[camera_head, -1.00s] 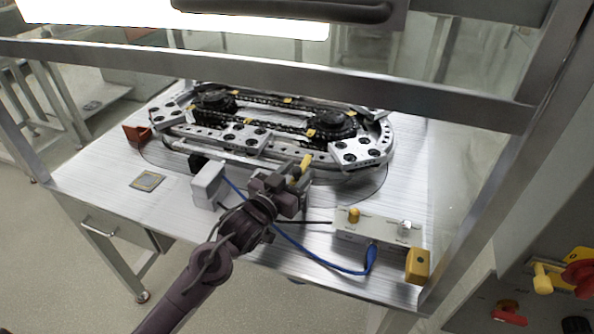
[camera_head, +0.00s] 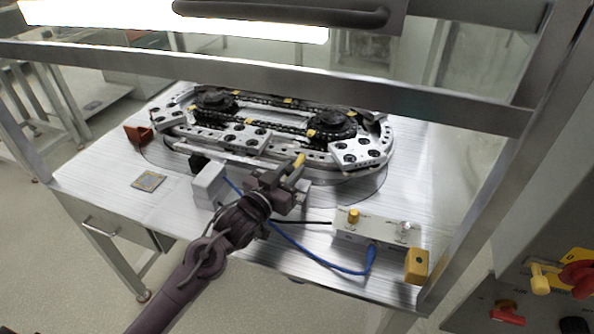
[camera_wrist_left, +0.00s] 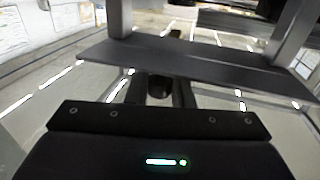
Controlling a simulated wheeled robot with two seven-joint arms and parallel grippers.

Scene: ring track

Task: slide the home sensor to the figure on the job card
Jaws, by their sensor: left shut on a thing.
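My left gripper (camera_head: 293,178) is at the near edge of the ring track (camera_head: 218,149), shut on a small part with a yellow top (camera_head: 300,160). This part looks like the home sensor, but the gripper hides most of it. Its scale and any figure cannot be read. A small flat square plate with a tan face (camera_head: 149,181) lies on the table at left; I cannot tell whether it is the job card. In the left wrist view a dark round shape (camera_wrist_left: 160,88) shows ahead, with no clear view of the held part. My right gripper is not in view.
A grey box (camera_head: 209,184) stands left of my gripper. A control box (camera_head: 372,235) with a yellow knob and blue cable (camera_head: 318,259) stands at right, with a yellow block (camera_head: 417,266) beside it. A frame bar (camera_head: 270,76) crosses above the track.

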